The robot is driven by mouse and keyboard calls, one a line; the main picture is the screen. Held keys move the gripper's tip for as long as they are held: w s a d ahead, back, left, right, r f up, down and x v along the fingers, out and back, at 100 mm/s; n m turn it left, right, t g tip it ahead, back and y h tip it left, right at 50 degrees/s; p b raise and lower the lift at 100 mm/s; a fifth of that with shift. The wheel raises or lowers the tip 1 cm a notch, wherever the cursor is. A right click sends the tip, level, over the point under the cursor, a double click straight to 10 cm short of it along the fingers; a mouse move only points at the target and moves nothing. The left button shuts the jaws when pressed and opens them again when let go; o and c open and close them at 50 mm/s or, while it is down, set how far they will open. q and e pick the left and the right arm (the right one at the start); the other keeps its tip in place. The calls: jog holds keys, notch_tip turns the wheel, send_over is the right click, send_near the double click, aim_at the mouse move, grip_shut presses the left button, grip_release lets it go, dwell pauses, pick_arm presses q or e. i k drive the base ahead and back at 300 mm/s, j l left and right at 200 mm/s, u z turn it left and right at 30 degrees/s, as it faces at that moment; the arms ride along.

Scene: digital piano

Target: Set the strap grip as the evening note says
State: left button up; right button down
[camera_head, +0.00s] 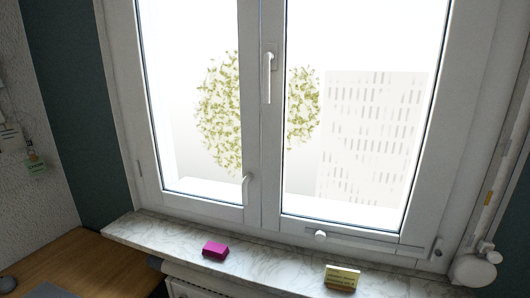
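A small yellow note card (342,277) stands on the marble sill at the lower right. It bears lines of writing too small to read. A narrow strap runs down the wall right of the window, with a small yellow-orange piece (488,198) on it. Below it sits a rounded white winder-like fitting (474,270) with a small white knob-like part (486,247) above. I cannot tell for sure which of these is the strap grip. Neither of my grippers is in view.
The white window (252,120) is shut, with handles in the middle. A magenta block (215,250) lies on the sill (140,229). A wooden desk (70,262) is at the lower left. A green tag (35,168) hangs on the left wall. The sill between block and card is clear.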

aim_at(495, 257)
jog(key=k+j+z, duration=0.15)
jog(key=z, duration=1.45)
